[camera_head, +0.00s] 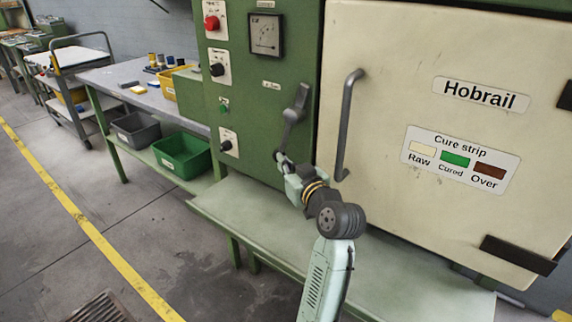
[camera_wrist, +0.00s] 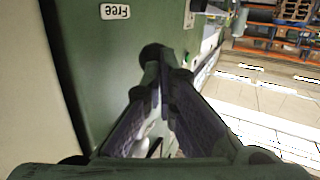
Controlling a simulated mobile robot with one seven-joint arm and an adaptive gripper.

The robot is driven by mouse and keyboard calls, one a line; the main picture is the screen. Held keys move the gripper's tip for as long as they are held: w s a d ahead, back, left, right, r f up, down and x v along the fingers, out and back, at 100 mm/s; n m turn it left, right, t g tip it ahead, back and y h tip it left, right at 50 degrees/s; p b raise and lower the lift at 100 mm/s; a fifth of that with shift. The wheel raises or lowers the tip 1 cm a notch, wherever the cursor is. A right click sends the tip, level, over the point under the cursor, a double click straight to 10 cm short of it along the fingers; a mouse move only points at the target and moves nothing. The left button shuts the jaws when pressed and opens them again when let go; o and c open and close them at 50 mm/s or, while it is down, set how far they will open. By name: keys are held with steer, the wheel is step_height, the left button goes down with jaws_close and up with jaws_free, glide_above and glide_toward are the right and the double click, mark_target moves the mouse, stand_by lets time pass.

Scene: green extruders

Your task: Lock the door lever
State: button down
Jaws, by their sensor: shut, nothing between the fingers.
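The grey door lever (camera_head: 297,108) is on the green panel just left of the cream oven door (camera_head: 385,60). It stands nearly upright, with its upper end leaning slightly right. My gripper (camera_head: 281,157) is just below the lever in the head view. In the wrist view my gripper (camera_wrist: 165,78) has its dark fingers together and nothing between them. A dark rounded part (camera_wrist: 155,53) shows just beyond the fingertips; it may be part of the lever, and I cannot tell whether the fingers touch it. An upside-down "Free" label (camera_wrist: 115,12) is on the green panel.
A long grey handle (camera_head: 347,125) sticks out from the door right of my gripper. Knobs, including a lower black one (camera_head: 227,146), and a gauge (camera_head: 265,35) are on the panel. A pale green shelf (camera_head: 250,215) runs below; a workbench (camera_head: 135,82) stands left.

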steer(key=shift+f, duration=0.1)
steer(key=shift+w+a+t+b, duration=0.2)
steer(key=shift+a+t+b, duration=0.15)
steer(key=shift+b, duration=0.55)
steer(key=w+a+r+m+t+b, duration=0.6)
steer(key=a+r+m+t+b, duration=0.2)
steer(key=b, duration=0.7)
steer(key=shift+w+a+t+h, duration=0.2)
steer(key=shift+a+t+h, duration=0.15)
steer(key=shift+t, duration=0.5)
steer(key=shift+r, duration=0.25)
